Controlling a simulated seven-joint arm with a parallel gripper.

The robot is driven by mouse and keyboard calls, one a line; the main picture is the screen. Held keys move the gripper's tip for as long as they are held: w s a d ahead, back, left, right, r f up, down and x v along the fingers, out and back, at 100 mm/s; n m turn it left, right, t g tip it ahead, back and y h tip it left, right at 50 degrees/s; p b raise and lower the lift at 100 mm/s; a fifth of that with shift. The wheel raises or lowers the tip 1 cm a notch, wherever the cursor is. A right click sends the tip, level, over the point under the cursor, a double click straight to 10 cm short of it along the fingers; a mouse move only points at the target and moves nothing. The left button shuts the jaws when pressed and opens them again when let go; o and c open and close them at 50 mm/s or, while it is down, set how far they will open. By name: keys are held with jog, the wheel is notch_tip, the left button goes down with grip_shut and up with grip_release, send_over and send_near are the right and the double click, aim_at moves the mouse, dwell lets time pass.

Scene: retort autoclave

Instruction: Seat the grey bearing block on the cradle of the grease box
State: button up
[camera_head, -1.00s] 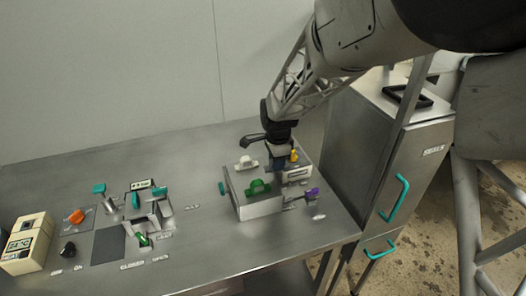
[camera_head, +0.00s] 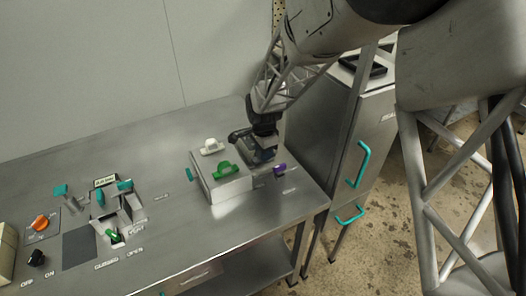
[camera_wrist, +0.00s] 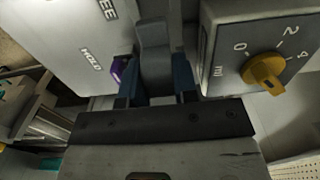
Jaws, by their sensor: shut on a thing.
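My gripper (camera_head: 262,152) is low over the right end of the steel table, just right of the box with the green handle. In the wrist view its dark blue fingers (camera_wrist: 157,88) are shut on the grey bearing block (camera_wrist: 154,52), which stands between them. A grey box with a yellow dial (camera_wrist: 228,52) marked 0, 2, 4 and ml is close on the right in the wrist view; it appears to be the grease box. The gripper hides most of that area in the head view. I cannot make out the cradle or any contact with it.
A pale box (camera_head: 225,189) with a green handle (camera_head: 226,170), a white handle (camera_head: 212,147) and a teal knob stands left of my gripper. A purple knob (camera_head: 280,169) is at its right. A cabinet with teal handles (camera_head: 361,164) stands beyond the table's right edge.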

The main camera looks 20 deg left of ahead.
aim_at(263, 168)
jog(key=shift+f, duration=0.1)
jog(key=shift+f, duration=0.85)
jog(key=shift+f, duration=1.4)
dwell(3.8)
jog(key=o, duration=1.4)
jog(key=shift+o, duration=0.2)
